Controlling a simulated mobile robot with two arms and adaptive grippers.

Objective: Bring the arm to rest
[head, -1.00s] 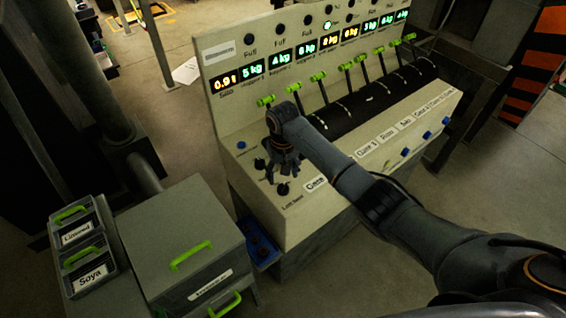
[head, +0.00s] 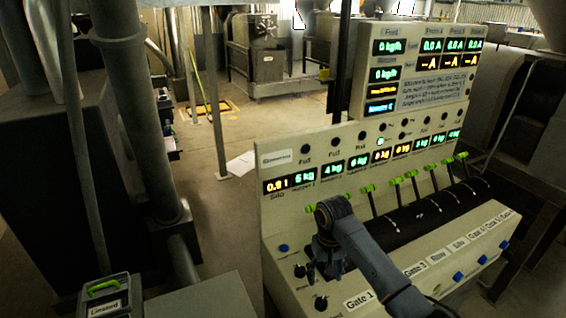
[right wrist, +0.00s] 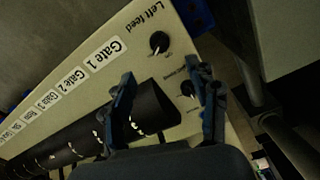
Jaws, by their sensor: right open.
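My right gripper (head: 327,262) is over the left end of the control console (head: 280,235), close to the black knobs. In the right wrist view the right gripper (right wrist: 165,95) has its two dark fingers spread apart with nothing between them. Below the fingers show a black knob (right wrist: 159,42) by the "Left feed" label and another knob (right wrist: 188,89) beside a finger. Whether a finger touches that knob I cannot tell. My right arm reaches in from the lower right. My left gripper does not show.
Green-handled levers (head: 412,178) stand along the console's black roll (head: 425,212). An upright display panel (head: 420,65) rises behind it. A Linseed bin (head: 103,290) and a grey cabinet (head: 205,300) are at lower left. Open floor (head: 225,135) lies behind, with a white sheet on it.

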